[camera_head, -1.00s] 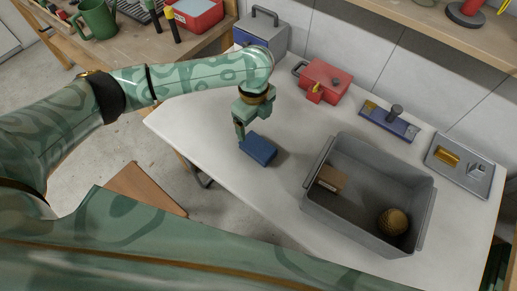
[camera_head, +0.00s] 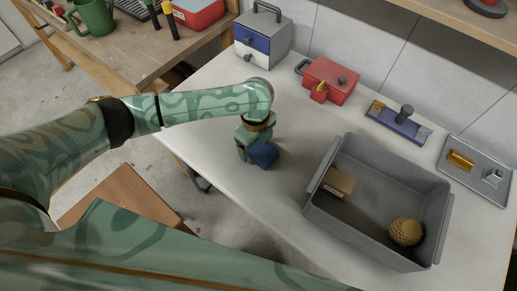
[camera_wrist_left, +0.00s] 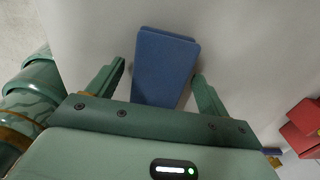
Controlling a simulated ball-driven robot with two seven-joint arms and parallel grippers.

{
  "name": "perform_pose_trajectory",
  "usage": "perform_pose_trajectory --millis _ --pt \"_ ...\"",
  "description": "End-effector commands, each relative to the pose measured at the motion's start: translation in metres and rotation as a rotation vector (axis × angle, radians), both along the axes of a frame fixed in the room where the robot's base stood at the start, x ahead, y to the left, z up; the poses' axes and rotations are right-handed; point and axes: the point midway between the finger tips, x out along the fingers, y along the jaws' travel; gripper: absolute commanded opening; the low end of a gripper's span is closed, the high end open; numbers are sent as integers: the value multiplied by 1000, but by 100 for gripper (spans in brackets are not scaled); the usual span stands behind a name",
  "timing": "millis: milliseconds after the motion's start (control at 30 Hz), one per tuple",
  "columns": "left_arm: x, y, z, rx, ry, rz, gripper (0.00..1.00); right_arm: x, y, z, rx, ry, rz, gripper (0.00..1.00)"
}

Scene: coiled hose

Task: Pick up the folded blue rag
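The folded blue rag (camera_head: 263,155) lies on the white table near its front edge, left of the grey bin. My left gripper (camera_head: 252,155) is low at the rag, its near finger beside it in the head view. In the left wrist view the rag (camera_wrist_left: 165,66) lies between the two fingers of the left gripper (camera_wrist_left: 160,72). The fingers are open, with a clear gap on the left side and the right fingertip close to the rag's edge. The rag's near end is hidden behind the gripper body. My right gripper is not in view.
The grey bin (camera_head: 316,208) holds a small cardboard box (camera_head: 338,184) and a woven ball (camera_head: 405,232). A red toolbox (camera_head: 330,82), a drawer unit (camera_head: 263,42), a blue tool (camera_head: 398,122) and a metal tray (camera_head: 475,171) stand along the wall. Table around the rag is clear.

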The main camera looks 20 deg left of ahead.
Motion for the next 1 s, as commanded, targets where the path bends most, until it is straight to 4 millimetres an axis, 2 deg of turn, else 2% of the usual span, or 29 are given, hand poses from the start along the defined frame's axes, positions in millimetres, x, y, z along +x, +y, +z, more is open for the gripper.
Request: perform_pose_trajectory --millis 33,133,167,467,567,800,1000 --pt "0 0 0 0 0 0 64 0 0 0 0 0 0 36" --pt "0 0 0 0 0 0 36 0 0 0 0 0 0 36" --pt "0 0 0 0 0 0 35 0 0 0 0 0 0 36" --pt "0 0 5 1 -1 0 35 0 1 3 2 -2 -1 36" --pt "1 0 22 0 -5 -1 35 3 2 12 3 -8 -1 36" --pt "1 0 77 -1 -5 0 35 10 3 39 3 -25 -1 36" --pt "1 0 100 0 -1 0 35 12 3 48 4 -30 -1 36"
